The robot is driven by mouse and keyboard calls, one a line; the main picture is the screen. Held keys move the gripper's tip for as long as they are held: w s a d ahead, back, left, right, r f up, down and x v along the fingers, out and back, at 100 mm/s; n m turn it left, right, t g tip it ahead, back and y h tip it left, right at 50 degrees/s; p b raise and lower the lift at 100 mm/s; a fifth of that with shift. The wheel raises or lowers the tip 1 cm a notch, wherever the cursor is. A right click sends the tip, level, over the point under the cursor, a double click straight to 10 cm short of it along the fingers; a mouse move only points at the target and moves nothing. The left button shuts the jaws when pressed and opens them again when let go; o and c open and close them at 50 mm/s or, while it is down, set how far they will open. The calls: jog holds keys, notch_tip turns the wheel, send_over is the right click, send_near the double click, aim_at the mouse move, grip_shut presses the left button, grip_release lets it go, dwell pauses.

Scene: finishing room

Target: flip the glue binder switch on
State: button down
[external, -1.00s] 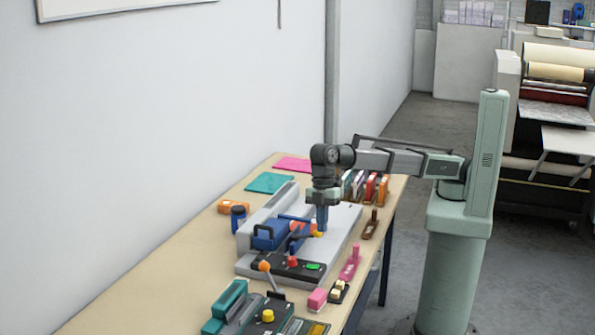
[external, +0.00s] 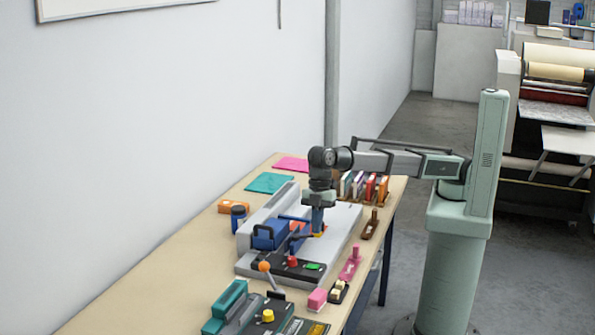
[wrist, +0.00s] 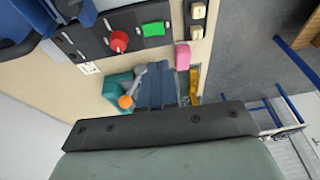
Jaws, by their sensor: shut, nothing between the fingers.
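The glue binder is the long grey machine (external: 342,225) on the bench, with a blue carriage (external: 268,235). Its black control panel (external: 280,265) carries a red knob (external: 292,261) and a green switch (external: 313,266). The wrist view also shows the red knob (wrist: 119,41) and the green switch (wrist: 153,29). I cannot tell the switch's position for sure. My gripper (external: 318,234) points down over the binder bed, behind the panel and apart from the switch in the picture. It is shut and empty. Its fingertips do not show clearly in the wrist view.
A grey lever with an orange ball (external: 264,267) stands beside the panel's left end. Pink blocks (external: 317,299) and a small two-button box (external: 338,290) lie near the bench's right edge. More machines stand in front. Upright books (external: 370,187) are at the back right.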

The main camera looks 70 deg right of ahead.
send_over(312, 266)
jog(key=s+d, duration=0.1)
notch_tip(312, 266, down, 8)
jog(key=shift+f, duration=0.1)
jog(key=shift+s+f, duration=0.1)
jog(key=shift+f, duration=0.75)
jog(key=shift+s+f, duration=0.2)
jog(key=shift+f, duration=0.2)
jog(key=shift+w, duration=0.1)
jog(key=shift+w+r, duration=0.2)
jog(key=shift+w, duration=0.5)
